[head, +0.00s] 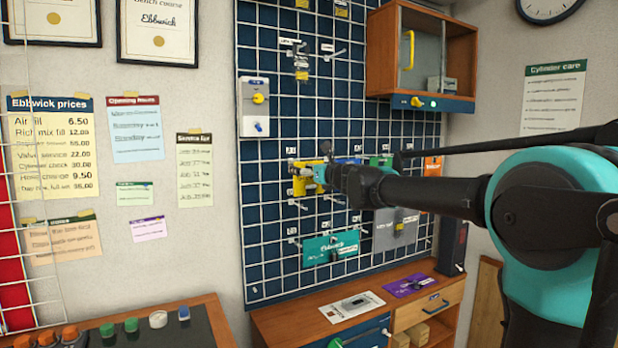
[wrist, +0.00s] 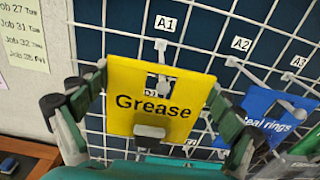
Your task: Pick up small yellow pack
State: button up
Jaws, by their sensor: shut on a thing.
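The small yellow pack (wrist: 180,88), labelled "Grease", faces the wrist camera in front of the wire grid. It has a hanging hole near its middle, with part of a label and grid showing through. My gripper (wrist: 157,98) is shut on it, with one finger at each side edge. In the head view the yellow pack (head: 300,186) shows at the tip of my gripper (head: 316,175), close to the grid wall. I cannot tell whether a peg still passes through its hole.
The wire grid (head: 268,222) carries pegs and other packs. A blue pack (wrist: 258,115) and a green pack (wrist: 308,146) hang close to the right. A teal pack (head: 330,247) hangs below. A wall cabinet (head: 470,50) is above right, and a wooden bench (head: 280,325) stands below.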

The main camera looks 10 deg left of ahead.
jog(key=shift+r, duration=0.1)
jog(key=shift+r, duration=0.25)
jog(key=v, duration=1.8)
jog(key=shift+r, duration=0.4)
